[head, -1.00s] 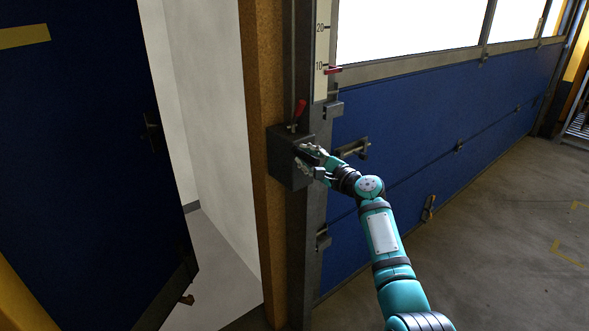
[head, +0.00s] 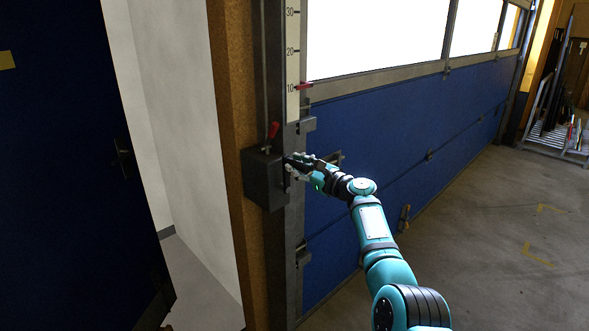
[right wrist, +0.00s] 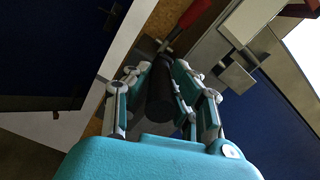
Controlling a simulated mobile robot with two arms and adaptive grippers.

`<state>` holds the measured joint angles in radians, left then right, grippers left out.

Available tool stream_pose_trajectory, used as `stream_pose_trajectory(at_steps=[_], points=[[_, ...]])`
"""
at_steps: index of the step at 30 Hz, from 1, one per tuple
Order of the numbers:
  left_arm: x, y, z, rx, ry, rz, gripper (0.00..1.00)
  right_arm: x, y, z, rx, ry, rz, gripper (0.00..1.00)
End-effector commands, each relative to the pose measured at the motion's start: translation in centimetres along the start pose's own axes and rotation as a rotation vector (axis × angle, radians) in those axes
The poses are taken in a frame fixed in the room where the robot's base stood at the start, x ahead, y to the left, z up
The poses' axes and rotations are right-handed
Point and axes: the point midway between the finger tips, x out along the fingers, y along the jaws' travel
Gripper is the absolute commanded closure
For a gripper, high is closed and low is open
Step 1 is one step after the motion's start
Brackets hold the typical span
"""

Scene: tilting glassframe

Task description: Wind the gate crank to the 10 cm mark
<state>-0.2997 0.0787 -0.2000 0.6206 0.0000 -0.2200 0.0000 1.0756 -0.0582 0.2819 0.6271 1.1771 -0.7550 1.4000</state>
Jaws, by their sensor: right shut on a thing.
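The gate crank's dark box (head: 263,180) is fixed to the post beside the gate. My right gripper (head: 298,164) is at the box's right side. In the right wrist view its fingers (right wrist: 165,95) are closed around a dark cylindrical crank handle (right wrist: 160,92). The white scale (head: 292,60) stands above the box, with marks 10, 20 and 30. A red pointer (head: 304,86) at the scale's edge is about level with the 10 mark. The blue gate (head: 400,140) is to the right. My left gripper is out of view.
A red-handled lever (head: 272,130) sticks up from the box top, close to my gripper; it also shows in the right wrist view (right wrist: 190,18). A dark blue door (head: 60,180) stands at left. A rack (head: 550,130) is far right. The floor at right is clear.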

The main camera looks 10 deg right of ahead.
Motion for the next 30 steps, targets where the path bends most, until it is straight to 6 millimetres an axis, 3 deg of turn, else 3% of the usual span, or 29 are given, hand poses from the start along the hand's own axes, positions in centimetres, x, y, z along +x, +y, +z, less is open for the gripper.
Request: stream_pose_trajectory(at_steps=[1,13,14,18,30], points=[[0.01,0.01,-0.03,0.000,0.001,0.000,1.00,-0.11,-0.75,0.54,-0.008,-0.006,-0.014,1.00],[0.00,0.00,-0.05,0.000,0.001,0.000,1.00,-0.14,-0.86,0.58,-0.010,-0.006,-0.016,1.00],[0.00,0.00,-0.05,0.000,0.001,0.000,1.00,-0.14,-0.87,0.58,-0.009,-0.006,-0.016,0.75],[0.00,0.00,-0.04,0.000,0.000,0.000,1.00,-0.12,-0.78,0.51,-0.008,-0.005,-0.015,0.56],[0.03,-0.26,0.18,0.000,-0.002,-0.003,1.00,-0.55,-0.41,0.08,-0.006,-0.002,-0.007,0.55]])
